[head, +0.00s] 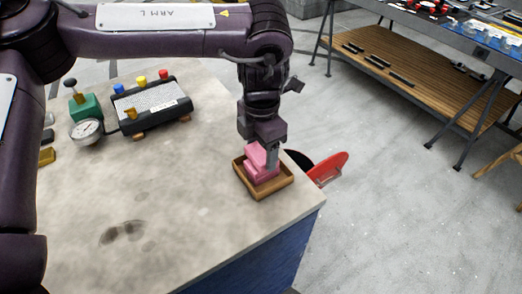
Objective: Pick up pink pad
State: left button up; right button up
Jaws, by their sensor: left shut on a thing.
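The pink pad (256,156) is at the right end of the near table, at the wooden tray (272,190). My left gripper (264,158) reaches down from above and is shut on the pink pad. More pink shows just below it inside the tray; I cannot tell whether this is a second pad or part of the same one. I cannot tell whether the held pad touches what lies under it. My right gripper is not in view.
A black device with coloured knobs (152,105), a round gauge (86,131) and a green block (84,107) stand at the table's back left. The tabletop (170,200) is mostly clear in front. A red disc (328,168) shows beyond the right edge.

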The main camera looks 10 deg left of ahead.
aim_at(261, 151)
pick_arm(q)
notch_tip(261, 151, up, 19)
jog(key=p, duration=0.3)
jog(key=shift+r, duration=0.15)
